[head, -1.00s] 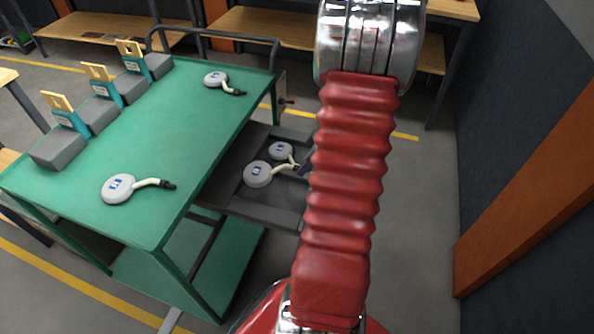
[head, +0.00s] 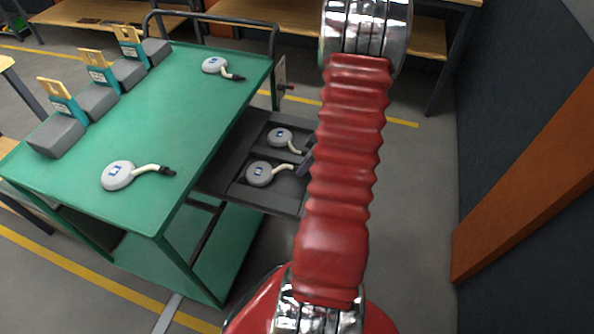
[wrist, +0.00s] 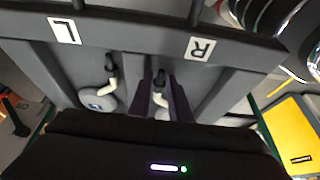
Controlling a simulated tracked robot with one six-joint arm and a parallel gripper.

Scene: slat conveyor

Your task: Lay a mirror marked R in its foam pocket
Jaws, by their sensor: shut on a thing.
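My gripper (head: 304,163) is over the right side of the dark foam tray (head: 205,187), shut on the pale stem of a round grey mirror (head: 259,174). The mirror's disc lies over the near pocket, its blue mark too small to read; whether it touches the pocket floor I cannot tell. In the wrist view the held stem (wrist: 159,98) is between the two fingers, below the R label (wrist: 199,48), and the disc is hidden by the gripper body. A second mirror (head: 280,137) lies in the other pocket, under the L label (wrist: 64,30) in the wrist view (wrist: 97,98).
The green table (head: 150,110) left of the tray carries a near mirror (head: 117,175), apparently marked L, and a far mirror (head: 214,65). Several grey blocks with teal and wooden uprights (head: 58,137) line its left edge. An orange beam (head: 530,180) stands at the right.

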